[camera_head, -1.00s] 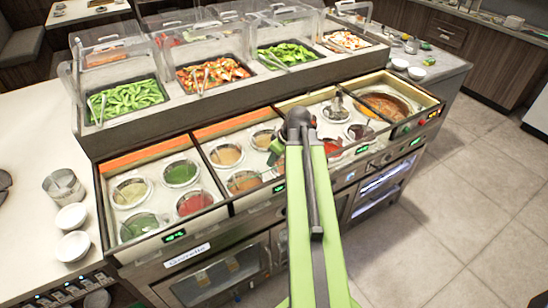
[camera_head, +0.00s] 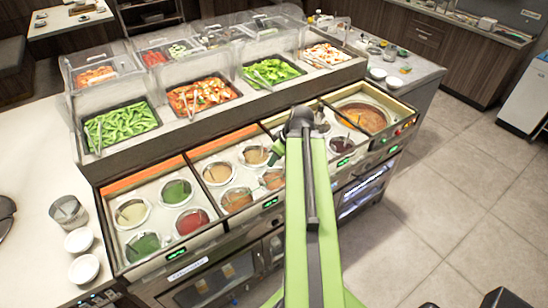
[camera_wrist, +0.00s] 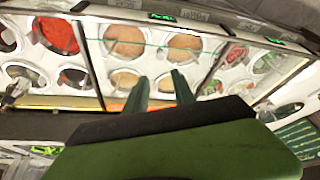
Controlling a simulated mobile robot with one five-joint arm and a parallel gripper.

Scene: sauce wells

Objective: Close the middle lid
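The sauce wells sit in a long steel counter unit split into framed sections. The left section (camera_head: 158,232) holds round wells of green, red and pale sauce. The section beside it (camera_head: 216,158) holds tan and orange sauces; a tan well also shows in the wrist view (camera_wrist: 125,41). An orange strip (camera_head: 225,138) runs along the back of these two sections. I cannot tell which clear panel is the middle lid. My gripper (camera_wrist: 158,91) has its two green fingers apart over the tan-sauce section, with nothing seen between them. In the head view my arm mostly hides it.
Food trays, including green beans (camera_head: 121,127) and a red-orange dish (camera_head: 203,94), stand behind under clear covers. A large soup well (camera_head: 363,117) is at the right. White bowls (camera_head: 83,268) and a metal cup (camera_head: 68,211) stand at left. Open floor (camera_head: 440,205) lies right.

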